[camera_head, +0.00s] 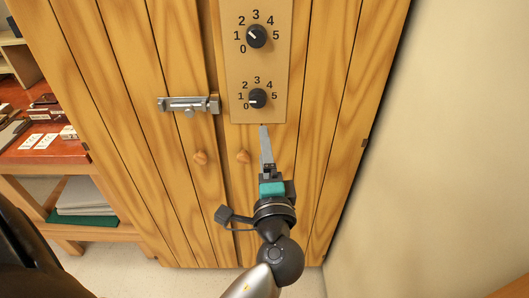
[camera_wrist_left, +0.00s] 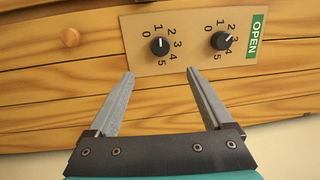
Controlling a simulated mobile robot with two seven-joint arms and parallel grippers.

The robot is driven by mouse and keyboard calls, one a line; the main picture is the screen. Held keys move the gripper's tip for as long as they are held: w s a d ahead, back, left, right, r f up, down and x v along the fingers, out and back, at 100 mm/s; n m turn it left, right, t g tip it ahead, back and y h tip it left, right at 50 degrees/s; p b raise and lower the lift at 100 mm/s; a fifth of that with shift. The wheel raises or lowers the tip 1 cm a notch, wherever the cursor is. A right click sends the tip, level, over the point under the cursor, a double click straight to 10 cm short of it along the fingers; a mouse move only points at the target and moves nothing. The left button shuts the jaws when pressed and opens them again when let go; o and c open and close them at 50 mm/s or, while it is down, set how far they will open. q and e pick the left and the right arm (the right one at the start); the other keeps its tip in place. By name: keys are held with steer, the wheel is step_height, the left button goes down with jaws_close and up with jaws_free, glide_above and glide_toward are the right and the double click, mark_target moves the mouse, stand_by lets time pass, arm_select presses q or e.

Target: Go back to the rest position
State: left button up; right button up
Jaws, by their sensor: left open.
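My left gripper (camera_head: 264,128) is in front of the wooden cabinet, just below the tan dial panel (camera_head: 279,62). In the left wrist view its two fingers (camera_wrist_left: 160,71) are spread with nothing between them. The panel also shows there (camera_wrist_left: 187,62). The lower knob (camera_head: 257,98) has its mark near 1. In the left wrist view the lower knob (camera_wrist_left: 159,46) lies just beyond the fingertips; I cannot tell that anything touches. My right gripper is not in view.
The cabinet doors (camera_head: 185,130) are closed, with a metal bolt (camera_head: 188,105) and wooden pulls (camera_head: 200,157). A green OPEN label (camera_wrist_left: 257,37) is on the panel. A wooden shelf unit (camera_head: 50,157) with boxes stands left. A bare wall (camera_head: 440,150) is at right.

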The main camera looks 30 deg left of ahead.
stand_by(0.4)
arm_select(q)
steer(key=s+d+f+g+h+b, duration=0.1)
steer(key=s+d+f+g+h, duration=0.15)
steer(key=f, duration=0.95)
steer(key=s+d+f+g+h, duration=0.1)
steer(key=f+g+h, duration=0.15)
steer(key=f, duration=0.95)
steer(key=s+d+f+g+h+b, duration=0.1)
steer(key=s+d+f+h, duration=0.15)
steer(key=f, duration=0.95)
steer(key=s+f+n+g+h+b, duration=0.1)
steer(key=s+f+n+g+h, duration=0.2)
steer(key=s+f, duration=0.95)
steer(key=s+a+f+n+g, duration=0.1)
steer(key=s+f+n+g, duration=0.1)
steer(key=s+f, duration=0.3)
steer(key=s+a+f+n+g+b, duration=0.1)
steer(key=s+f+n+g, duration=0.2)
steer(key=s, duration=0.9)
step_height(320, 180, down, 2)
steer(key=shift+s+h, duration=0.4)
steer(key=shift+h, duration=0.05)
steer(key=shift+c, duration=0.2)
